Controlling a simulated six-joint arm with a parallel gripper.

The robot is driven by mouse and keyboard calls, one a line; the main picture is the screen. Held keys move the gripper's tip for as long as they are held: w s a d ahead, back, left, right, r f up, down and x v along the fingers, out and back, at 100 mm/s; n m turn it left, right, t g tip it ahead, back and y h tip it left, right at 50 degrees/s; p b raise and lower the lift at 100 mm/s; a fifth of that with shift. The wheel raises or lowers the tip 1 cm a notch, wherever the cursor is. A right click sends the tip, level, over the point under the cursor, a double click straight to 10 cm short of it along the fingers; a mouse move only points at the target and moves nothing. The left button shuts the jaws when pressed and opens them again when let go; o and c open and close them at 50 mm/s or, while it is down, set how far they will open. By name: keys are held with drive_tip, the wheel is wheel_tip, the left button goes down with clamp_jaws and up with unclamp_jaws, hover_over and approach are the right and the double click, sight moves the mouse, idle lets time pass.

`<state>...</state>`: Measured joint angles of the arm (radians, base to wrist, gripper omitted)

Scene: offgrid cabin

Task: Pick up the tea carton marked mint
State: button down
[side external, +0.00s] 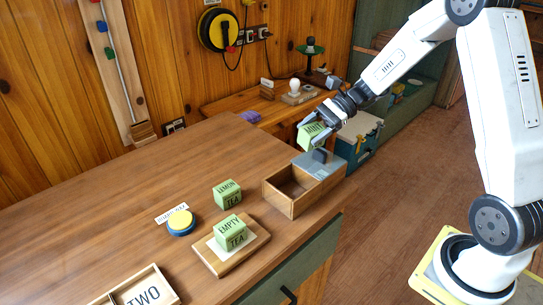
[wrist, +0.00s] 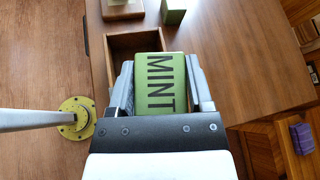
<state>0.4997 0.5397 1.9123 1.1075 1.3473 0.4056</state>
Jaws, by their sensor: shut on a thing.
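The green tea carton marked MINT (wrist: 160,84) is between the two fingers of my gripper (wrist: 160,80) in the wrist view. My gripper is shut on it, one finger on each side. In the side view the mint carton (side external: 309,135) is held in the air by my gripper (side external: 316,132), above the right end of the wooden box. A green carton marked LEMON TEA (side external: 227,194) stands on the table. A green carton marked EMPTY TEA (side external: 231,233) stands on a small wooden board (side external: 208,257).
A wooden box (side external: 290,206) with an open compartment and a grey part at one end stands near the table's right edge. A blue and yellow round button (side external: 181,223) and a tray marked TWO (side external: 160,285) are further left. The table's back left is clear.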

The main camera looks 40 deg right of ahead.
drive_tip(key=shift+s+r, duration=0.15)
drive_tip(key=shift+s, duration=0.1)
idle(0.6)
drive_tip(key=shift+s+a+r, duration=0.3)
drive_tip(key=shift+s+r, duration=0.3)
drive_tip(key=s+a+r+m+t, duration=0.1)
drive_tip(key=s+a+r, duration=0.1)
drive_tip(key=s, duration=0.4)
drive_tip(key=s+a+r+m, duration=0.2)
drive_tip(key=s+a+r, duration=0.1)
drive_tip(key=s, duration=0.4)
drive_tip(key=shift+a+r+m+t+h, duration=0.3)
drive_tip(key=shift+a+r+t, duration=0.1)
drive_tip(key=shift+a, duration=0.3)
drive_tip(key=shift+w+f, duration=0.1)
